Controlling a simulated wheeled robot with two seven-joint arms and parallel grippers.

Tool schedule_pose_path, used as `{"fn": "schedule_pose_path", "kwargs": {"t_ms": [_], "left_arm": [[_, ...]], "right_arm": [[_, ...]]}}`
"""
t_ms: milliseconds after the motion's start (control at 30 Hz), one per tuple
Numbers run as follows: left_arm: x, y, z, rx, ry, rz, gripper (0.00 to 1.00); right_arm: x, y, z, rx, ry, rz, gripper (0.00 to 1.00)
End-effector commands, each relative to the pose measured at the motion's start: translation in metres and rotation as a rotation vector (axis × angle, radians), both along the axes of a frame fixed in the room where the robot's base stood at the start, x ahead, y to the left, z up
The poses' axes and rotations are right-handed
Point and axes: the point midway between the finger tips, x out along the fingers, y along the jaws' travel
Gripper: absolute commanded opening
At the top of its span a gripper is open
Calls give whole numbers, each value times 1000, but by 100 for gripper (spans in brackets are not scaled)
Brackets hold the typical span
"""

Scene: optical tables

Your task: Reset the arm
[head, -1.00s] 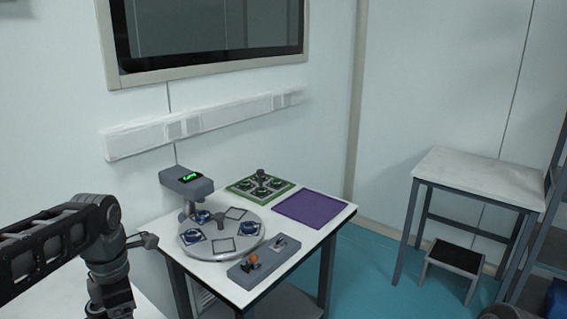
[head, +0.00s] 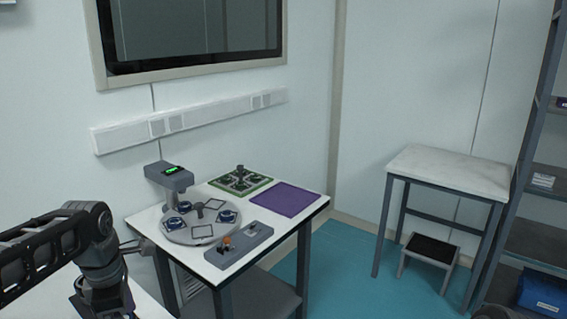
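My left arm comes in from the left edge, its dark links bent at the elbow and pointing down near the small table. Its gripper is not clearly visible, being below or hidden at the lower left. A grey device with a green display (head: 170,174) stands behind the turntable.
A green tray (head: 240,180), a purple mat (head: 285,199) and a grey control box with an orange knob (head: 239,240) are also on the table. A white side table (head: 450,170), a step stool (head: 431,249) and a shelf rack (head: 539,245) stand right. Teal floor between is clear.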

Motion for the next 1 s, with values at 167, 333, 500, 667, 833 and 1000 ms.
{"fn": "schedule_pose_path", "kwargs": {"t_ms": [167,333,500,667,833,1000], "left_arm": [[24,-8,-4,10,-108,-199,74],[55,-27,-22,40,-238,-477,74],[85,-74,-86,96,-376,-897,74],[75,-142,-196,175,-484,-1354,74],[3,-198,-301,198,-493,-1672,74],[-96,-234,-367,74,-415,-1785,74]], "right_arm": [[-1,0,0,-1,1,-1,0],[-1,0,0,-1,1,-1,0],[-1,0,0,-1,1,-1,0],[-1,0,0,-1,1,-1,0],[-1,0,0,-1,1,-1,0],[-1,0,0,-1,1,-1,0]]}}
